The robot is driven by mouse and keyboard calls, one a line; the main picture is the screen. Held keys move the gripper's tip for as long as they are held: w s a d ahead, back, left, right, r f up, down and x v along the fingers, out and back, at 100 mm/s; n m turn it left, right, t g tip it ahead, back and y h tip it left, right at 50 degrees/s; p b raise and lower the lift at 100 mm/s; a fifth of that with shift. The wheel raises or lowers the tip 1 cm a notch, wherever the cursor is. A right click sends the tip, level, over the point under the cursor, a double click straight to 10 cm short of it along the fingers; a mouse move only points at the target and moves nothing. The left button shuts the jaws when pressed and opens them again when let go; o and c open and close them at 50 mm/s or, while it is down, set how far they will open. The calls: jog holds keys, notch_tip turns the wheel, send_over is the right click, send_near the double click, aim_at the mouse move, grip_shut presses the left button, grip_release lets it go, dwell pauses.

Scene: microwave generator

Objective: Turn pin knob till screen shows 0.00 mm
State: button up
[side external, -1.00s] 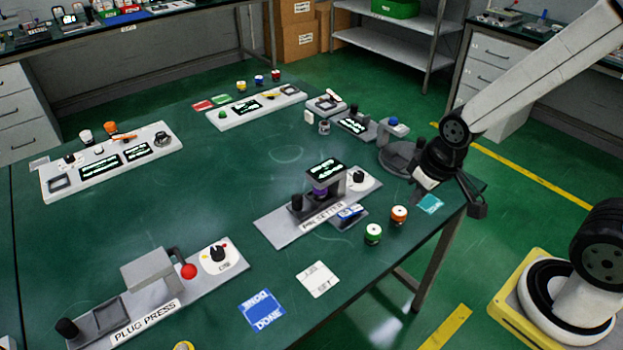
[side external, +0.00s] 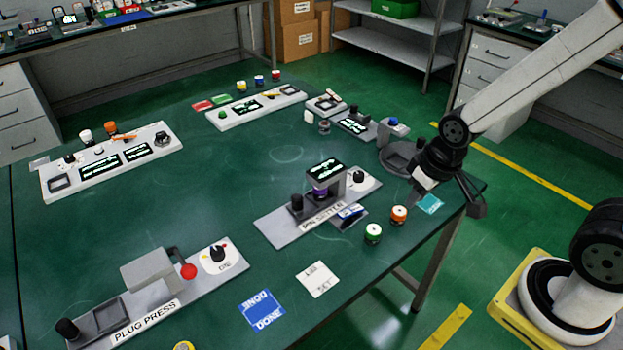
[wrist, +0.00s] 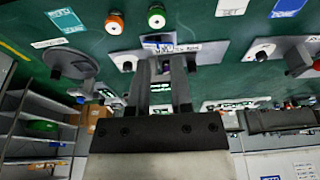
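The pin setter (side external: 318,216) stands near the table's right front edge, with a small lit screen (side external: 324,168) on top whose digits are too small to read. A black knob on a white round dial (side external: 358,178) sits at its right end, and another black knob (side external: 297,202) at its left. The dial knob also shows in the wrist view (wrist: 126,65). My gripper (side external: 411,200) hangs to the right of the pin setter, apart from it. In the wrist view its two fingers (wrist: 162,63) are spread and empty, overlapping the pin setter from this angle.
Green-topped (side external: 373,233) and orange-topped (side external: 399,214) spools stand between the pin setter and the table edge. A grey round stand (side external: 398,157) is close behind my gripper. The plug press (side external: 145,312) is at front left. The table's middle is clear.

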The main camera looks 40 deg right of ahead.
jog(key=o, duration=0.7)
jog(key=shift+w+d, duration=0.1)
jog(key=shift+w, duration=0.4)
jog(key=shift+c, duration=0.2)
jog(key=m+g, duration=0.2)
jog(key=m, duration=0.9)
send_over(359, 174)
jog(key=f, duration=1)
jog(key=shift+s+a+f, duration=0.25)
jog(key=shift+a, duration=0.1)
jog(key=shift+w+d+f+g, duration=0.3)
jog(key=shift+d+f, duration=0.1)
jog(key=shift+f, duration=0.05)
jog(key=shift+f, duration=0.15)
jog(key=shift+f, duration=3.7)
grip_shut()
